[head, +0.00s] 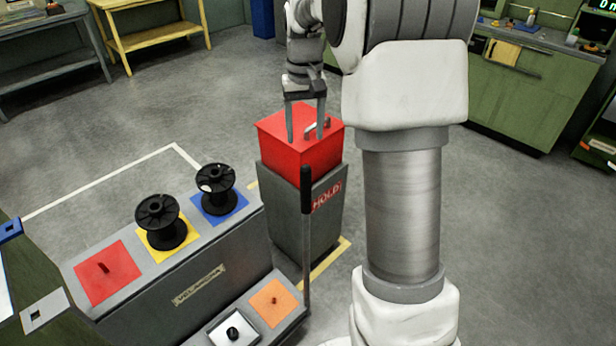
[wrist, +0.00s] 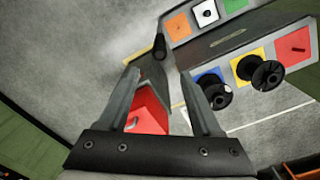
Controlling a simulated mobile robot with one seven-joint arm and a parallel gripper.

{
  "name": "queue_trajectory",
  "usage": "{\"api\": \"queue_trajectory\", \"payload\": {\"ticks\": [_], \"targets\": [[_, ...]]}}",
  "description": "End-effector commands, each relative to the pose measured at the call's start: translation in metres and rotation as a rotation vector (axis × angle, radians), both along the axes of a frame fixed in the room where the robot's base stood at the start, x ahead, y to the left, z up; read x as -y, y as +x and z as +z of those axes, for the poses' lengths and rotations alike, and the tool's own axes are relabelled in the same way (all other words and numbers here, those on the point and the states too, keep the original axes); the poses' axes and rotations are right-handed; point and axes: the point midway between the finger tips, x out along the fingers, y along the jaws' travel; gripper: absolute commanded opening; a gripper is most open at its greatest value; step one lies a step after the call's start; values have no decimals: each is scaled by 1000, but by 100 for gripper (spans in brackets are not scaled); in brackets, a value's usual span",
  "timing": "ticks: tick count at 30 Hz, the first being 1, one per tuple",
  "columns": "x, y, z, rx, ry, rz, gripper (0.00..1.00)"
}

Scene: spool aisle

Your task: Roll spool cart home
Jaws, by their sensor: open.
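The grey spool cart (head: 232,255) stands at lower left. Its top has a red square (head: 107,272) with a bare peg, and black spools on the yellow (head: 160,222) and blue (head: 215,188) squares. A dark upright handle (head: 306,225) rises at its right end; its top shows in the wrist view (wrist: 159,47), just beyond the fingertips and between them in the picture. My gripper (head: 306,138) is open and empty. In the head view its fingers overlap the red lid of a grey bin; I cannot tell the exact gap to the handle.
The grey bin (head: 318,225), marked HOLD, with a red lid (head: 290,140), stands close behind the cart. A white floor line (head: 100,180) lies beyond the cart's left. Green cabinets (head: 510,95) and a yellow bench (head: 160,37) stand farther back. The floor between is clear.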

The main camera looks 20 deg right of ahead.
Motion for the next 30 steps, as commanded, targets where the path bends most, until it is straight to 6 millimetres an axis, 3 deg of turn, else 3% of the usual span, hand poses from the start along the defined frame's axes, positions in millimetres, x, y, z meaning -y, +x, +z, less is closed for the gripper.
{"api": "queue_trajectory", "payload": {"ticks": [8,21,30], "targets": [[1,1,-26,-7,1,-2,66],[0,0,-122,-8,2,-2,66],[1,1,-167,-5,1,-1,66]]}}
